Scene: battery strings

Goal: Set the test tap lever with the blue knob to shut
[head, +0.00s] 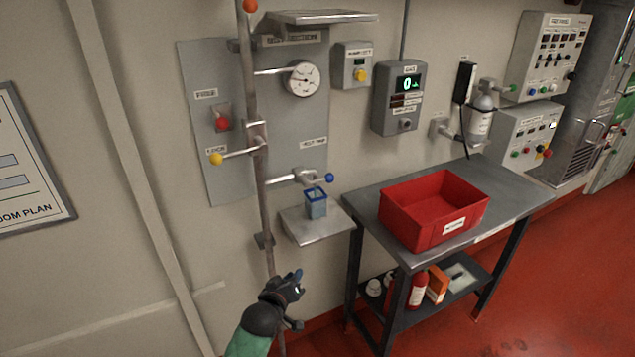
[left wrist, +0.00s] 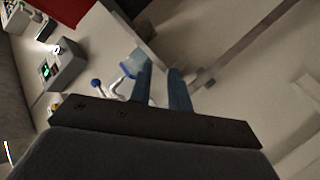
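The test tap lever's blue knob (head: 330,178) sits at the right end of a short lever on the silver tap (head: 296,178), below the "test tap" label. The lever points sideways to the right. In the left wrist view the blue knob (left wrist: 97,84) shows left of the fingers. A blue-rimmed cup (head: 316,203) stands under the tap on a small shelf. My left gripper (head: 298,284) is below and left of the shelf, apart from the knob. Its two fingers (left wrist: 162,88) are spread with nothing visible between them. My right gripper is not in view.
A vertical pipe (head: 257,180) with a yellow-knobbed lever (head: 216,158) runs left of the tap. The small metal shelf (head: 325,232) juts from the wall. A grey table (head: 375,213) with a red bin (head: 410,232) stands to the right.

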